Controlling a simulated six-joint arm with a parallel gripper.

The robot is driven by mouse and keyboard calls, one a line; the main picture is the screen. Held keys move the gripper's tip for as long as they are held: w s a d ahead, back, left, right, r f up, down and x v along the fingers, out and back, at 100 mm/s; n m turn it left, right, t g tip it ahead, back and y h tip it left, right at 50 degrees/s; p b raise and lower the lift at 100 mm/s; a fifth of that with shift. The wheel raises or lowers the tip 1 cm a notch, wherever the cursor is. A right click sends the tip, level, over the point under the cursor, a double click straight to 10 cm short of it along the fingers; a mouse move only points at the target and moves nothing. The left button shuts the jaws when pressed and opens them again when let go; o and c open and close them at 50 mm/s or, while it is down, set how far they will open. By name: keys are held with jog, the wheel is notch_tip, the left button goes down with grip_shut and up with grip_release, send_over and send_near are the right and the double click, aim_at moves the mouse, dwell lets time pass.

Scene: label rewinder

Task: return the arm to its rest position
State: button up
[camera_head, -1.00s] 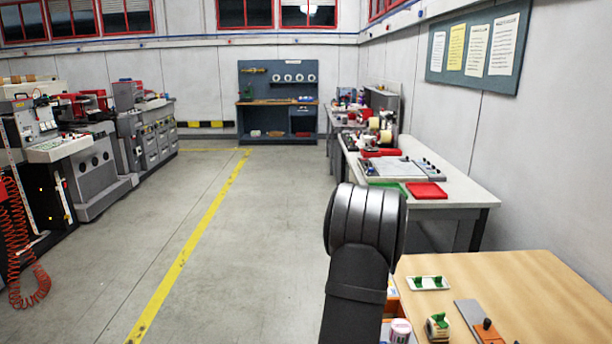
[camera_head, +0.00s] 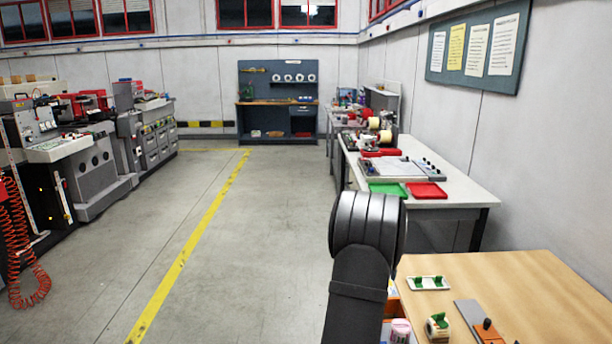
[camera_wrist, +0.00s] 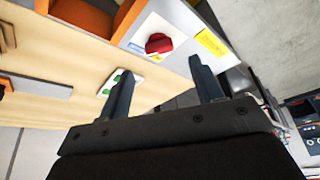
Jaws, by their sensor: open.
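My gripper (camera_wrist: 160,66) shows in the wrist view with its two dark fingers apart and nothing between them. Beyond the fingers are the wooden table (camera_wrist: 60,55) and a white box-like unit with a red knob (camera_wrist: 158,43) and a yellow label (camera_wrist: 212,43). No contact with either can be made out. In the head view a dark, ribbed joint of my arm stands left of the wooden table (camera_head: 545,285). The gripper itself does not show there.
On the wooden table are a white plate with green clips (camera_head: 429,283), a small roll on a green holder (camera_head: 437,326) and a grey and orange item (camera_head: 482,325). A workbench (camera_head: 455,200) stands behind. The floor (camera_head: 260,230) left of my arm is open.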

jog(key=x, duration=0.6)
jog(key=shift+d, duration=0.1)
jog(key=shift+r+n, duration=0.1)
jog(key=shift+n, duration=0.5)
jog(key=s+v, duration=0.1)
jog(key=v, duration=1.7)
jog(key=shift+w+d+f+n+g+h, duration=0.3)
jog(key=shift+d+f+n+h, duration=0.55)
jog(key=shift+f+n, duration=1.25)
jog(key=shift+w+d+f+n+g+h, duration=0.25)
jog(key=shift+d+f+n+g+h, duration=0.55)
jog(key=shift+f+n, duration=1.25)
jog(key=shift+w+d+f+n+h, duration=0.25)
jog(key=shift+d+f+n+h, duration=0.4)
jog(key=shift+f+n+h, duration=1.35)
